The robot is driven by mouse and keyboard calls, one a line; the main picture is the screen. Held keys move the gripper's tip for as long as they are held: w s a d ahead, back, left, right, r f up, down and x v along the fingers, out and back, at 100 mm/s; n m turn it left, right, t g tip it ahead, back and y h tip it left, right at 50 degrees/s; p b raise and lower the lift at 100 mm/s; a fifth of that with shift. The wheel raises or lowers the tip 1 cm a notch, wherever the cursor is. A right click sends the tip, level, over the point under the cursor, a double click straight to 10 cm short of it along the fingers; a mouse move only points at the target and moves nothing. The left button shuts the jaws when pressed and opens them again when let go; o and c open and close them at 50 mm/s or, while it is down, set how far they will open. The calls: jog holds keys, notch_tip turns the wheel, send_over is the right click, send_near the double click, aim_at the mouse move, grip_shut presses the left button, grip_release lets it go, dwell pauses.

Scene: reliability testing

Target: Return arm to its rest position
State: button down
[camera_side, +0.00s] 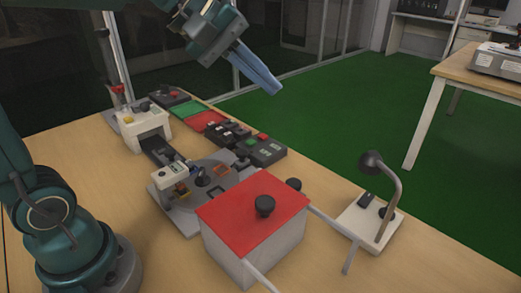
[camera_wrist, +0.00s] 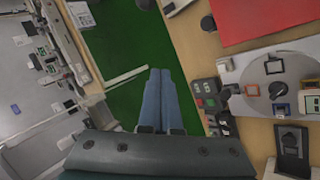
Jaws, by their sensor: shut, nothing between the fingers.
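My gripper (camera_side: 277,88) is in the air at the top centre of the side view, above and behind the devices on the wooden table. Its blue fingers are shut together with nothing between them. The wrist view shows the same closed blue fingers (camera_wrist: 160,72) pointing out over the green floor. The fingers touch nothing. My arm's base stands at the left of the side view, and the links between it and the gripper are partly out of frame.
A red-lidded box (camera_side: 262,200) with a black knob stands at the table's front. Behind it are a grey round fixture (camera_side: 185,215), a white press-like device (camera_side: 150,122) and button boxes (camera_side: 262,150). A lamp-like bent rod (camera_side: 396,190) stands at right. Air around the gripper is clear.

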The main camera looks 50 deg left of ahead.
jog(key=s+a+f+m+g+y, duration=0.1)
jog(key=s+f+m+y, duration=0.1)
jog(key=s+f+m, duration=0.3)
jog(key=s+a+f+m+g+y, duration=0.1)
jog(key=s+f+m, duration=0.4)
jog(key=s, duration=0.7)
jog(key=shift+a+m+y, duration=0.2)
jog(key=shift+m+y, duration=0.2)
jog(key=shift+m, duration=0.1)
